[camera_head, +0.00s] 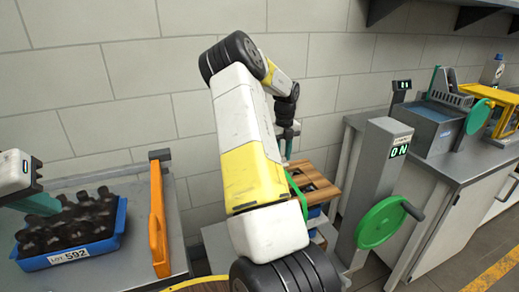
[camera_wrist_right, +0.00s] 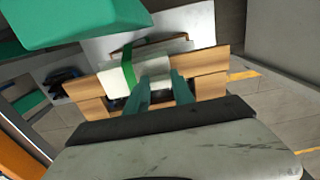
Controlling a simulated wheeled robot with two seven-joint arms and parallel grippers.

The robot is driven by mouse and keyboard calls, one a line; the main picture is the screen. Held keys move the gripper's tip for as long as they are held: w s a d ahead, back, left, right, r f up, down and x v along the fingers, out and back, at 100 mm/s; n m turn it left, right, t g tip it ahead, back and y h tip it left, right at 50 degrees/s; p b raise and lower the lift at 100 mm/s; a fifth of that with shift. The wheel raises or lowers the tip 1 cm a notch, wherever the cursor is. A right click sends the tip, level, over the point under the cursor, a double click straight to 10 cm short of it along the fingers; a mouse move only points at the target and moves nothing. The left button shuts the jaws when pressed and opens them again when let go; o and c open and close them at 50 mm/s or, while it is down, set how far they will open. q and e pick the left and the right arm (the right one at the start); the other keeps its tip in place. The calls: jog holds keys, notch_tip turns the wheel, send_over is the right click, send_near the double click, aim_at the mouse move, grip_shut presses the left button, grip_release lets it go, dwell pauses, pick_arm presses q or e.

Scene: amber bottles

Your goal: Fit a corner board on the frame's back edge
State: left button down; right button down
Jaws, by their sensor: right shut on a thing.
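The wooden frame (camera_head: 320,183) lies to the right behind my right arm, which hides much of it. In the right wrist view its brown boards (camera_wrist_right: 212,62) show on both sides of a pale, whitish corner board (camera_wrist_right: 150,70). My right gripper (camera_wrist_right: 160,92) has its green fingers shut on this pale board at the frame; whether the board is fully seated cannot be told. In the head view the gripper (camera_head: 288,150) is mostly hidden behind my arm. My left gripper (camera_head: 40,204) is at the left edge over the bottle tray, its fingers partly hidden.
A blue tray (camera_head: 75,257) of dark bottles stands on the left table, with an orange bar (camera_head: 158,220) beside it. A green strap (camera_head: 296,192) crosses the frame. A grey post with a green handwheel (camera_head: 381,222) and a display reading ON stands close right of the frame.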

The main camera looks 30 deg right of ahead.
jog(key=shift+f, duration=0.6)
jog(key=c, duration=1)
grip_release()
jog(key=shift+r, duration=0.15)
jog(key=shift+r, duration=3.35)
